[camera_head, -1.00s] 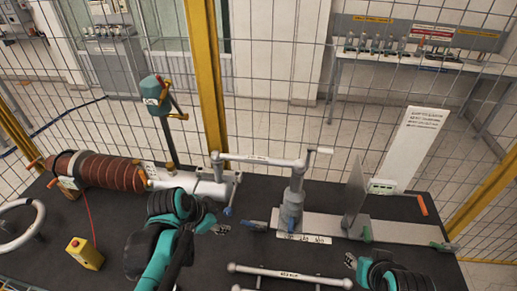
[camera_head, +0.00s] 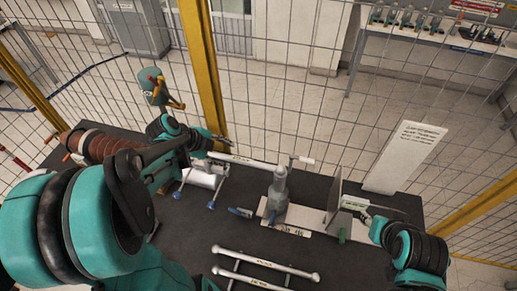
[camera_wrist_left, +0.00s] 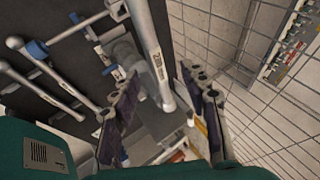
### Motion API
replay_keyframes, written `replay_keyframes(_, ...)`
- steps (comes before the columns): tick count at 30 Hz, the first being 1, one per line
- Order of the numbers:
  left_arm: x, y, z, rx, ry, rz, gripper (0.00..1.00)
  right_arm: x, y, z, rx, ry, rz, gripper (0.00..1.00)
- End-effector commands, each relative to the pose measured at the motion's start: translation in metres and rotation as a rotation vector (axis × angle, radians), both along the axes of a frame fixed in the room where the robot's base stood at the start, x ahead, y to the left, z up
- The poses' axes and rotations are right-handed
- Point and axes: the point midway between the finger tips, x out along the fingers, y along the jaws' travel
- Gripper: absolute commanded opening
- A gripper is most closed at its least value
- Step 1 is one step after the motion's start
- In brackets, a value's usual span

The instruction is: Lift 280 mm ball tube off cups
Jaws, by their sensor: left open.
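The 280 mm ball tube (camera_head: 242,160) is a thin light-grey tube lying across the back of the table, its right end near the top of a grey post (camera_head: 278,190). The cups under its ends cannot be made out. My left gripper (camera_head: 222,140) is open, just behind and above the tube's left part. In the left wrist view, the tube (camera_wrist_left: 150,58) with its printed label runs between the open fingers (camera_wrist_left: 158,85), apart from them, with one ball end towards the palm. My right gripper (camera_head: 364,207) is beside the upright plate; its jaws are unclear.
Other ball tubes (camera_head: 265,268) lie at the table's front. An upright grey plate (camera_head: 333,200) and a white sign (camera_head: 404,157) stand at the right. A brown ribbed insulator (camera_head: 100,145) is at the left. A wire fence with a yellow post (camera_head: 203,75) is behind.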

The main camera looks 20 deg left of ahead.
Motion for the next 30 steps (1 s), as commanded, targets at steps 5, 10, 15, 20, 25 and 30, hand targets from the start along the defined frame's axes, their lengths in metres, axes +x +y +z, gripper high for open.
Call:
replay_keyframes(5,0.008,-0.006,-0.015,0.002,-0.001,-0.005,0.45,-0.001,0.0,-0.002,0.0,0.001,0.0,0.4)
replay_keyframes(10,0.018,-0.016,-0.031,0.002,-0.001,-0.005,0.45,-0.001,0.0,-0.001,0.0,0.001,0.0,0.4)
replay_keyframes(15,0.029,-0.028,-0.051,0.002,-0.001,-0.005,0.45,0.0,0.0,0.001,0.0,0.0,0.0,0.4)
replay_keyframes(20,0.034,-0.031,-0.061,0.001,-0.001,-0.002,0.45,0.0,0.0,0.0,0.0,0.0,0.0,0.4)
replay_keyframes(25,0.034,-0.031,-0.061,0.001,-0.001,-0.002,0.45,0.0,0.0,0.0,0.0,0.001,0.0,0.4)
replay_keyframes(30,0.034,-0.031,-0.061,0.001,-0.001,-0.002,0.13,0.0,0.0,0.0,0.0,0.001,0.0,0.4)
